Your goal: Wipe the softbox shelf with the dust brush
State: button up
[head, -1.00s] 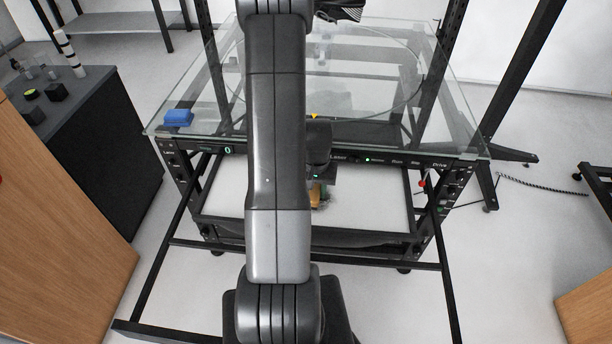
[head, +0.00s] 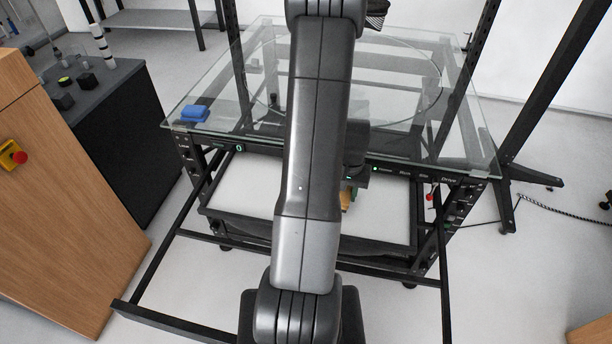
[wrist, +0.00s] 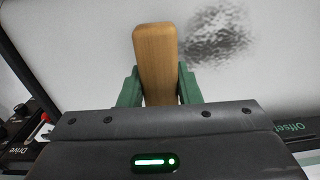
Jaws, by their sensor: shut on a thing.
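My gripper (wrist: 159,90) is shut on the wooden handle of the dust brush (wrist: 156,50) in the wrist view, with a green finger on each side of it. The brush's bristles are hidden. The white softbox shelf (wrist: 90,40) fills the background there, with a grey mottled patch (wrist: 218,38) just right of the handle. In the head view the shelf (head: 250,185) lies below the glass top inside the black frame. The brush handle (head: 346,200) shows as a small tan piece over the shelf, right of my arm, which hides part of the shelf.
The glass top (head: 230,95) with a blue block (head: 194,113) on its left corner lies above the shelf. A black front rail with controls (head: 400,172) runs along its edge. A dark cabinet (head: 120,130) and a wooden cabinet (head: 70,210) stand at the left.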

jog(key=shift+a+r, duration=0.15)
jog(key=shift+r, duration=0.6)
jog(key=shift+r+p, duration=0.7)
jog(key=shift+p, duration=0.05)
jog(key=shift+r+p, duration=0.95)
jog(key=shift+r, duration=0.65)
